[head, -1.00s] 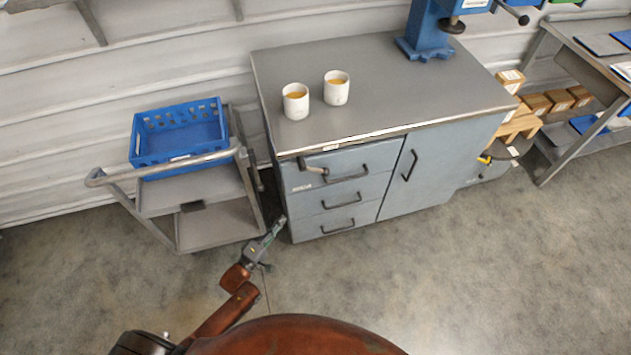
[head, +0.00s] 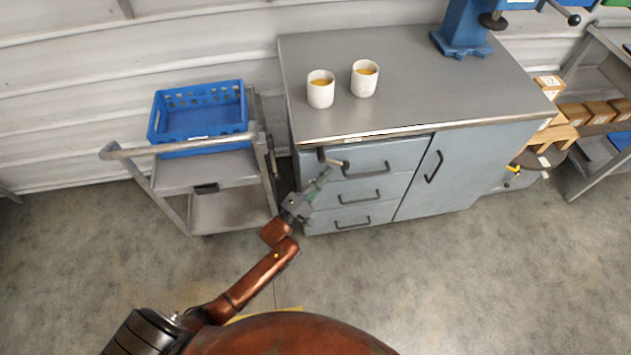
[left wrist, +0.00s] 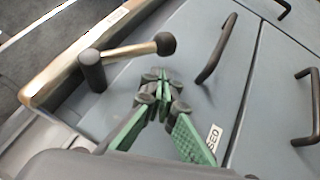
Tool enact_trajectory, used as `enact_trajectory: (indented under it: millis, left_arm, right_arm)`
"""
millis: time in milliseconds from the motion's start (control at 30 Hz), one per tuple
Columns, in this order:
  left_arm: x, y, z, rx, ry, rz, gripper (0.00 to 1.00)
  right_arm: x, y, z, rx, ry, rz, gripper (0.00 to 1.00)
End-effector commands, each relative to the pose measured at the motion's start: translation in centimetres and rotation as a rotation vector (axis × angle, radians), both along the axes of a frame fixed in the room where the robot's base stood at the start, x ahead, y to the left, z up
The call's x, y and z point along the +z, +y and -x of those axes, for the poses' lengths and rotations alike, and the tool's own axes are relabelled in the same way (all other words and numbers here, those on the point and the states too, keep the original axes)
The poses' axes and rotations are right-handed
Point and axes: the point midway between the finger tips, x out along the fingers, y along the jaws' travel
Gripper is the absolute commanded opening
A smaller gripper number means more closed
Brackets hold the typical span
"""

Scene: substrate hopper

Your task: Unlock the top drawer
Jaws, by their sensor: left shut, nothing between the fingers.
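The grey-blue cabinet has a stack of drawers, and the top drawer (head: 403,153) is shut under the worktop edge. A lever (head: 334,162) with a dark knob sits at the top left of that drawer. In the left wrist view the lever (left wrist: 130,51) runs from a dark post at the left to a round knob. The top drawer's handle (left wrist: 216,50) is right of the knob. My left gripper (head: 327,173) is shut and empty, just below the lever. In the left wrist view its green fingertips (left wrist: 163,86) are close below the knob, apparently apart from it. My right gripper is out of view.
Two white cups (head: 320,92) stand on the worktop (head: 420,85). A grey cart (head: 228,210) with a blue crate (head: 200,112) stands close left of the cabinet. A label (left wrist: 213,138) is on the drawer face. The floor at the right front is clear.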

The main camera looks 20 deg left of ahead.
Motion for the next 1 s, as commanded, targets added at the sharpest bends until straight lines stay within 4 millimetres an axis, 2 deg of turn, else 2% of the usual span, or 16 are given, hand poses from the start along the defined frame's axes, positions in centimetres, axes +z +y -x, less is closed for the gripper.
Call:
enact_trajectory:
  millis: [200,767,833,1000]
  left_arm:
    - [0.7,-1.4,-0.6,0.001,-0.002,0.0,0.0]
    - [0.7,-1.7,-0.8,0.001,-0.014,0.018,0.0]
    - [0.7,-1.8,-0.9,0.0,-0.022,0.032,0.0]
    - [0.9,-1.9,-1.0,0.001,-0.035,0.049,0.0]
  right_arm:
    - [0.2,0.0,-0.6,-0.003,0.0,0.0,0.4]
    - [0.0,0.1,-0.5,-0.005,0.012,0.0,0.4]
    - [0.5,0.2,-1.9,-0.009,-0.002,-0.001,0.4]
    - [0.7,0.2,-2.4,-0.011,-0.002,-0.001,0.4]
